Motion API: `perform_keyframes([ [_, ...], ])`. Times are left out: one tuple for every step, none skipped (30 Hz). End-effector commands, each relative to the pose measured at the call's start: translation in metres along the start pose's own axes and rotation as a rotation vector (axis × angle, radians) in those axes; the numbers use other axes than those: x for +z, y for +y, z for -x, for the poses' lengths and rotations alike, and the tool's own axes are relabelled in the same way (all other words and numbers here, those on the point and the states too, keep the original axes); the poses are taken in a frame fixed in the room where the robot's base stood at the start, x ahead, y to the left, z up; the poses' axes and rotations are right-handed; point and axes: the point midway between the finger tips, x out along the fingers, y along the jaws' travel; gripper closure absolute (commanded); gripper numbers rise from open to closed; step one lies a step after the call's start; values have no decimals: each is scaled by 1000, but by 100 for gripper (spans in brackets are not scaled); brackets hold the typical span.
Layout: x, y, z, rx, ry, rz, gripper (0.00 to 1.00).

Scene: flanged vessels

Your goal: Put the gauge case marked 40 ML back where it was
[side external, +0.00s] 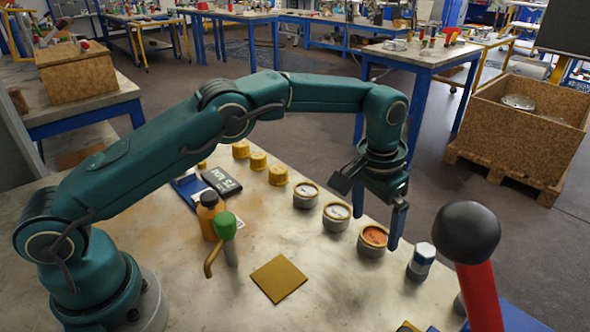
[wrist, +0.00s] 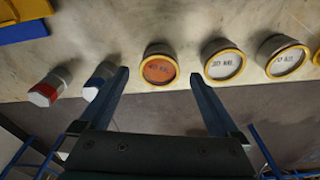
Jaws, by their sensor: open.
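Round gauge cases stand in a row along the far edge of the bench. One has an orange face (side external: 374,236) and also shows in the wrist view (wrist: 159,70). Two have white faces: a middle case (side external: 336,213), also in the wrist view (wrist: 223,64), and a farther case (side external: 305,192), also in the wrist view (wrist: 285,61). Their lettering is too small to read surely, so I cannot tell which is marked 40 ML. My gripper (side external: 376,229) is open and empty, pointing down near the orange-faced case. In the wrist view its fingers (wrist: 159,78) appear either side of that case.
A white-and-blue jar (side external: 421,262) stands right of the orange-faced case. A red post with a black ball (side external: 467,233) rises in front. Yellow caps (side external: 258,161), an orange bottle (side external: 209,214) and a green-handled tool (side external: 224,228) are left. A brass plate (side external: 278,279) lies on open bench.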

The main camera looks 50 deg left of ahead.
Motion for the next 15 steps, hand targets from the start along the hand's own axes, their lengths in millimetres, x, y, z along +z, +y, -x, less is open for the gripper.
perform_keyframes([
  [-1, 0, 10, 0, 4, 0, 2],
  [-1, 0, 15, 0, 4, 0, 2],
  [-1, 0, 20, 0, 5, 0, 2],
  [-1, 0, 24, 0, 3, 0, 2],
  [-1, 0, 28, 0, 4, 0, 2],
  [0, 0, 31, 0, 2, 0, 2],
  [0, 0, 34, 0, 2, 0, 2],
  [0, 0, 36, 0, 2, 0, 2],
  [0, -1, 40, 0, 3, 1, 2],
  [0, -2, 44, 0, 6, 2, 2],
  [1, -3, 47, 0, 8, 4, 2],
  [2, -5, 54, 0, 15, 8, 2],
  [3, -8, 60, 0, 22, 12, 2],
  [5, -10, 67, 0, 30, 16, 2],
  [8, -14, 77, 0, 41, 23, 2],
])
